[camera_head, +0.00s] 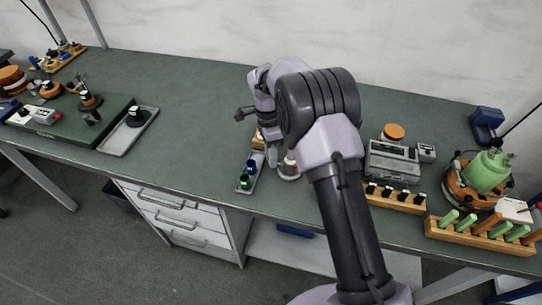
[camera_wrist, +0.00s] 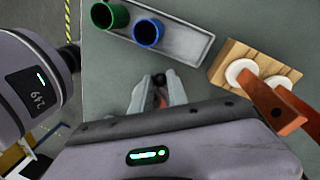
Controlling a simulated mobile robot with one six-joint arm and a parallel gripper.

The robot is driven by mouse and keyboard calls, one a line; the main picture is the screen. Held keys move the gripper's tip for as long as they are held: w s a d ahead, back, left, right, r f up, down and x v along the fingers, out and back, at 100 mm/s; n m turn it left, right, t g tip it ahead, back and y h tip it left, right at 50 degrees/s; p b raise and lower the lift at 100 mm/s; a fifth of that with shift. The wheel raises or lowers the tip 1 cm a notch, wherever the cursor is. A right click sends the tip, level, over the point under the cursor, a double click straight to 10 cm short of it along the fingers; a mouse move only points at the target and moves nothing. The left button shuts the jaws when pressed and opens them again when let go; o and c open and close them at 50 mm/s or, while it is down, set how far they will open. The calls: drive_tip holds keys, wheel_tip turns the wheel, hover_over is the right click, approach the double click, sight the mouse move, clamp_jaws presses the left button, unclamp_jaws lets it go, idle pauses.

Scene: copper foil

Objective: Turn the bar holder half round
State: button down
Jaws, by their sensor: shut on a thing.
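My gripper (camera_wrist: 160,92) is shut on a small dark and reddish piece (camera_wrist: 160,100) between its pale fingertips. Most of that piece is hidden, and I cannot tell whether it belongs to the bar holder. In the head view my gripper (camera_head: 288,168) is low over the bench, just right of the small cup tray. A wooden block (camera_wrist: 228,62) with white round seats and reddish-brown bars lies to the right in the wrist view, apart from the fingertips. Another wooden rack (camera_head: 450,236), with green and orange bars, stands at the bench's right front.
A grey tray (camera_wrist: 190,45) holds a green cup (camera_wrist: 110,15) and a blue cup (camera_wrist: 148,32), close to my fingers. A grey instrument (camera_head: 392,162) and a wooden strip with black knobs (camera_head: 395,200) are right of my arm. Open bench (camera_head: 190,100) lies to the left.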

idle(0.4)
drive_tip(key=c, duration=1.6)
unclamp_jaws()
drive_tip(key=w+r+p, duration=0.1)
drive_tip(key=r+p, duration=0.1)
drive_tip(key=r, duration=0.3)
drive_tip(key=w+r+p, duration=0.1)
drive_tip(key=r+p, duration=0.1)
drive_tip(key=r, duration=0.4)
drive_tip(key=w+r+p, duration=0.1)
drive_tip(key=r+p, duration=0.1)
drive_tip(key=r, duration=0.4)
drive_tip(key=shift+w+a, duration=0.15)
drive_tip(key=shift+a, duration=0.2)
